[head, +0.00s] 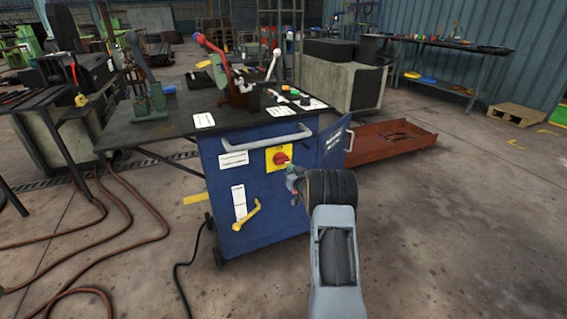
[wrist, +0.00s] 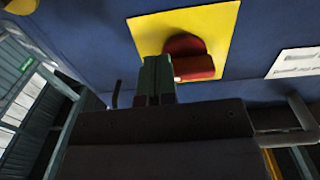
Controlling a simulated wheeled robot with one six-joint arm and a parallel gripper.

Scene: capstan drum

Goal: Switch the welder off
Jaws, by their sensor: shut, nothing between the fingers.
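The welder is a blue cabinet (head: 262,206) under a dark bench top. A red rotary switch (head: 281,158) sits on a yellow plate (head: 271,166) on its front face. In the wrist view the red switch knob (wrist: 192,62) lies just right of the fingertips, on the yellow plate (wrist: 147,30). My gripper (head: 291,178) is in front of the cabinet, just below and right of the switch. In the wrist view its greenish fingers (wrist: 157,80) are shut and empty, pointing at the plate. I cannot tell whether they touch the knob.
A grey bar handle (head: 275,138) runs above the switch. A yellow crank handle (head: 246,214) is lower left. A side door (head: 335,142) stands at the right. A red tray (head: 400,140) lies behind on the floor.

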